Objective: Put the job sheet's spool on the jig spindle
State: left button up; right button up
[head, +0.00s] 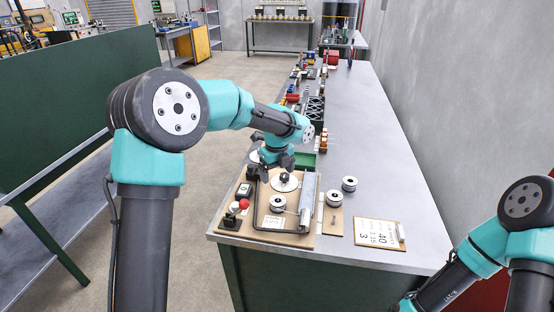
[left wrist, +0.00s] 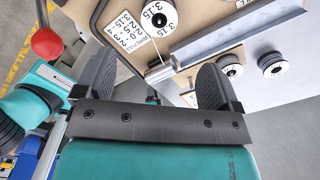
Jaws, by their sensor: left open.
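The job sheet (head: 376,233) is clipped to a tan board at the bench's front right; it appears to read 40, 3.15 and 3. One spool (head: 278,203) sits on the jig board (head: 258,238); in the left wrist view a spool marked 3.15 (left wrist: 155,18) lies beside a printed card. My left gripper (head: 272,166) is open and empty above the jig's far end. I cannot make out the spindle clearly. My right gripper is out of view.
A red-knobbed lever (head: 243,204) stands at the jig's left. A grey metal channel (head: 307,193) runs along its right side. Several parts and a green tray (head: 305,160) line the bench's far left edge. The bench's right side (head: 385,165) is clear.

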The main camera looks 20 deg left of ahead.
pick_arm(q)
notch_tip(320, 180, up, 5)
jog(key=shift+f, duration=0.1)
dwell(0.7)
